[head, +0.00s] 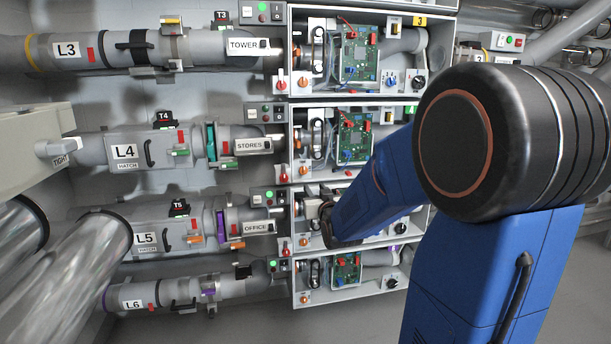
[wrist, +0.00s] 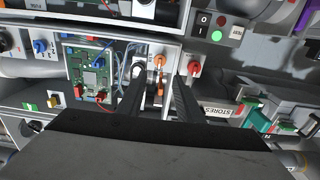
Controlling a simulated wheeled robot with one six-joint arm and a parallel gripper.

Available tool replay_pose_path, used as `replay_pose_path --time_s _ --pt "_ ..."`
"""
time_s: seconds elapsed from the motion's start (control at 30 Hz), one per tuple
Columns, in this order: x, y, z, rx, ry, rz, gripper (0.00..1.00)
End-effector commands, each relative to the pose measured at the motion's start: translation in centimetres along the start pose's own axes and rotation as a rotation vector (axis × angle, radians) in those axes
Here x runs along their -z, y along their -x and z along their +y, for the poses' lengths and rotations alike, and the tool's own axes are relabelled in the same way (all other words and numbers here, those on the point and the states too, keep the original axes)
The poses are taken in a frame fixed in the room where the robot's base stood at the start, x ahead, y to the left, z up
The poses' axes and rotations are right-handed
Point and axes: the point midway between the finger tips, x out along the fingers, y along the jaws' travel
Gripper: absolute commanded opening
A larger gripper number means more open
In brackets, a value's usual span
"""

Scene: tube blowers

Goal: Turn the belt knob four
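The fourth row, labelled L4 (head: 124,152) and STORES (head: 254,145), has an open box with a green circuit board (head: 354,138). A small orange knob (head: 303,170) is at this box's lower left, beside a red knob (head: 283,178). I take the orange one as belt knob four; no label on it is readable. In the wrist view, turned about upside down, the orange knob (wrist: 158,62) shows between the fingertips of my gripper (wrist: 158,74). The fingers are apart, one on each side of it; contact cannot be told. The gripper's body hides what lies below.
In the wrist view, a red knob (wrist: 194,68) sits just right of the right finger. The circuit board (wrist: 90,70) is to the left. A test panel (wrist: 219,28) with a green light is above right. My arm crosses the boxes' right side in the head view.

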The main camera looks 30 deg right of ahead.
Motion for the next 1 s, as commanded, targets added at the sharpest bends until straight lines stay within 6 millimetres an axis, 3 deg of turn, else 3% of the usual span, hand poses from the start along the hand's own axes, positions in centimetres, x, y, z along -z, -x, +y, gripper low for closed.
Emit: replay_pose_path --time_s 0.7,1.0 --pt "-0.1 -11.7 0.0 0.0 0.0 -0.002 0.33" --pt "-0.1 -14.6 0.0 0.0 0.0 -0.001 0.33"
